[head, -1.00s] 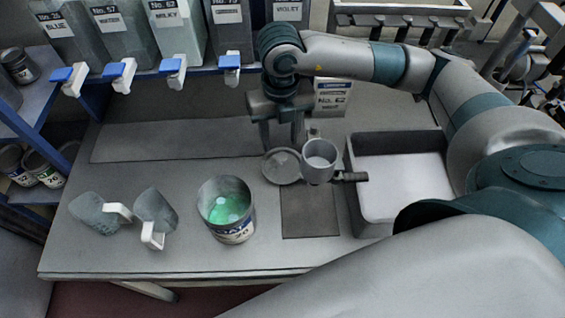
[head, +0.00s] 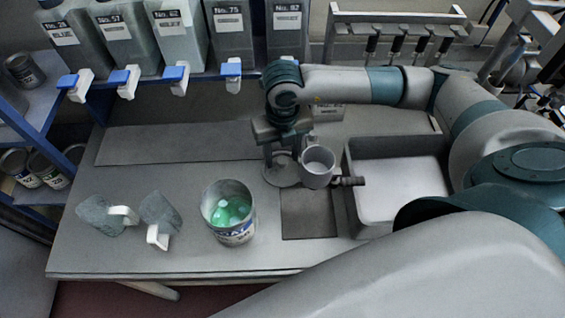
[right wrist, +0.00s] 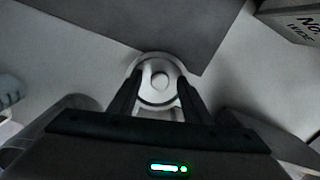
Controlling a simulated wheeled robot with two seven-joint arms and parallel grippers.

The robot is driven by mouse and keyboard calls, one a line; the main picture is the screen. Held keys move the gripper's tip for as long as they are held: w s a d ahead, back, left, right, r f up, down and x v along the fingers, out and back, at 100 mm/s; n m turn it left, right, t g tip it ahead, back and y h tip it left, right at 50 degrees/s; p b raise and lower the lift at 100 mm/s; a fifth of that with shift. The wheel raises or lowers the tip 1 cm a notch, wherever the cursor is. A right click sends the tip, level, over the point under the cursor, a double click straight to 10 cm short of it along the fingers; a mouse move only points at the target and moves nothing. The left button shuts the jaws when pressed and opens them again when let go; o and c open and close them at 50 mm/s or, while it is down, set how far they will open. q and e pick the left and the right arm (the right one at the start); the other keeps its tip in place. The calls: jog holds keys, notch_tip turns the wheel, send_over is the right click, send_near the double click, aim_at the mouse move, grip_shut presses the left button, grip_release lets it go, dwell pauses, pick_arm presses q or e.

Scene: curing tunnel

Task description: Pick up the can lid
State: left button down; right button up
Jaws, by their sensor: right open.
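The can lid (head: 279,177) is a grey round disc lying on the bench, left of a grey cup. In the right wrist view it shows as a pale ringed disc (right wrist: 158,96) with a round raised middle, between the two dark fingers. My right gripper (head: 283,158) is open, pointing down right over the lid, with a finger on each side of its middle. Whether the fingers touch the lid cannot be told. The gripper hides part of the lid in the head view. My left gripper is not in view.
The grey cup (head: 318,168) with a dark handle stands close right of the lid. An open can (head: 235,232) with green contents stands nearer the front. A white-floored tray (head: 400,185) is at right. The bench's back left is clear.

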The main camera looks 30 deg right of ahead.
aim_at(282, 159)
grip_shut()
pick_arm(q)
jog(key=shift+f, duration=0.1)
pick_arm(e)
jog(key=shift+r, duration=0.2)
